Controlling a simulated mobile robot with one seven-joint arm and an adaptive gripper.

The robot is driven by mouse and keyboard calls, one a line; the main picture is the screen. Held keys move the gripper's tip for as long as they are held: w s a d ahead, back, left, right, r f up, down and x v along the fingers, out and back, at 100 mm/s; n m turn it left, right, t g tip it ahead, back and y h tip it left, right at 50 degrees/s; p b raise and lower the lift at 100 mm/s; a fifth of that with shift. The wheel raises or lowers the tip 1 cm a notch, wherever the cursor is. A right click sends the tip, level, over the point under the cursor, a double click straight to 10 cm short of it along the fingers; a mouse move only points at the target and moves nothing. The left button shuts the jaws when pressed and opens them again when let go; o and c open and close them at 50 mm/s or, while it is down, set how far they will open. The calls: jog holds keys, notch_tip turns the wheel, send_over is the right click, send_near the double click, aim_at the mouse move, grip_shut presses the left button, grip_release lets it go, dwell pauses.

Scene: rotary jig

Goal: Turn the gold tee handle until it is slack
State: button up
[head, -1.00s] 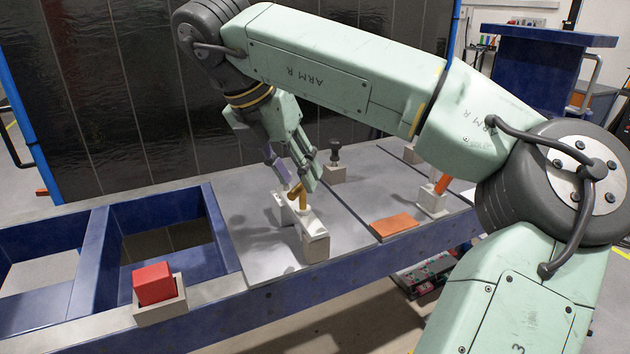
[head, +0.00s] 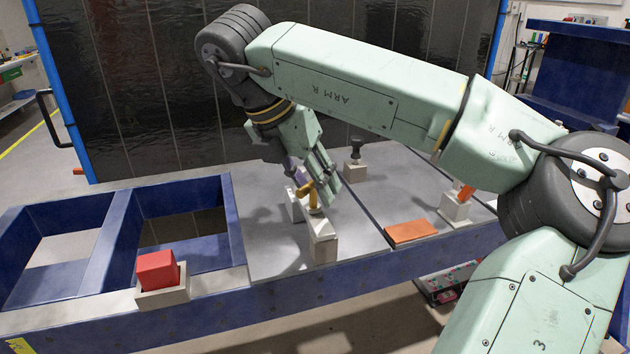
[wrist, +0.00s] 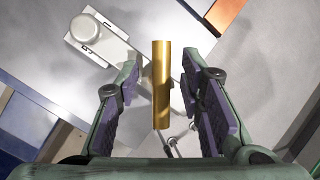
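The gold tee handle (head: 311,194) stands on a pale block-like jig on the grey bench plate in the head view. In the wrist view its gold bar (wrist: 162,85) runs up and down the picture between my fingers. My gripper (head: 310,180) points down at the handle. In the wrist view my gripper (wrist: 160,80) has its two purple-padded fingers apart, one on each side of the bar, with a visible gap on both sides. The handle's stem is mostly hidden under the bar in the wrist view.
A red block (head: 157,269) sits in a pale holder at the left front. An orange plate (head: 411,232) lies right of the jig. A black knob (head: 356,148) stands behind, and an orange-handled block (head: 455,205) stands to the right. Open blue-framed bays (head: 90,240) lie left.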

jog(key=shift+c, duration=0.2)
grip_shut()
